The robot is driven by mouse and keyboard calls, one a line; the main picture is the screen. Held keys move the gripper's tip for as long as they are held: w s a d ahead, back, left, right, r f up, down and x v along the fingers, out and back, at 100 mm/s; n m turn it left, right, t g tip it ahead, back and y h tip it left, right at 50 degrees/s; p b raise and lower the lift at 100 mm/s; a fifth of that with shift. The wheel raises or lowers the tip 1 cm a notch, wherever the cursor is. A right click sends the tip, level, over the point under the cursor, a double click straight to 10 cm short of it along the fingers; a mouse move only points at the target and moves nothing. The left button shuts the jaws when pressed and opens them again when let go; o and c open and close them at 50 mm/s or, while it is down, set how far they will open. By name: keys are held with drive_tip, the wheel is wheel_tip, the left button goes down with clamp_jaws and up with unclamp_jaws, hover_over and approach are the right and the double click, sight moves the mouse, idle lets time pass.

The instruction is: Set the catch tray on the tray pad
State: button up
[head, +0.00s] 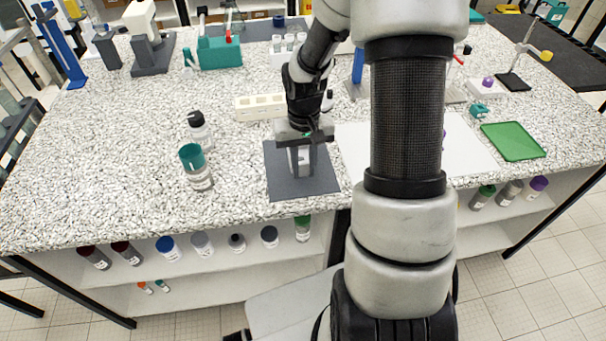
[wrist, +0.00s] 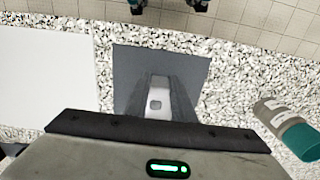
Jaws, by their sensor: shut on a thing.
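My gripper (head: 301,168) points down over the dark grey tray pad (head: 275,188) near the front edge of the counter. It is shut on a small pale grey thing, which I take to be the catch tray (wrist: 157,86). In the wrist view the pale piece, with a small square mark on top, lies between my two dark fingers, over the pad (wrist: 190,66). The fingers and hand hide much of it. I cannot tell if its underside touches the pad or is just above it.
A teal-topped jar (head: 195,168) and a black-capped bottle (head: 197,128) stand left of the pad. A cream rack (head: 255,107) is behind it. A white sheet (head: 355,150) lies to the right, with a green tray (head: 513,141) farther right. Speckled counter is free at front left.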

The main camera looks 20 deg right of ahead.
sight(304, 176)
drive_tip(key=shift+f, duration=1.7)
drive_tip(key=shift+f, duration=0.2)
drive_tip(key=o, duration=1)
wheel_tip(304, 176, up, 12)
drive_tip(key=shift+r, duration=0.2)
